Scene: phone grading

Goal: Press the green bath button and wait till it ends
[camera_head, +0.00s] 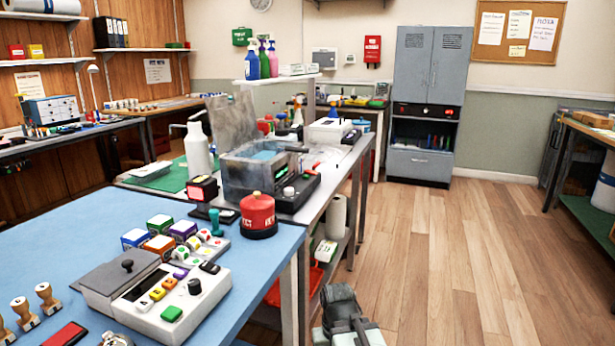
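A grey open-topped bath (240,178) with blue liquid stands on the middle bench, its translucent lid raised behind it. A black control strip (306,190) runs along its right side, with a small green lit spot (281,172) on the near end wall and a pale knob beside it. I cannot make out a green bath button for certain.
A red canister (258,215), a stamp and several coloured boxes stand at the blue table's (80,230) far edge. A white bottle (197,148) stands left of the bath. The wooden floor (450,260) on the right is clear up to a grey cabinet (424,100).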

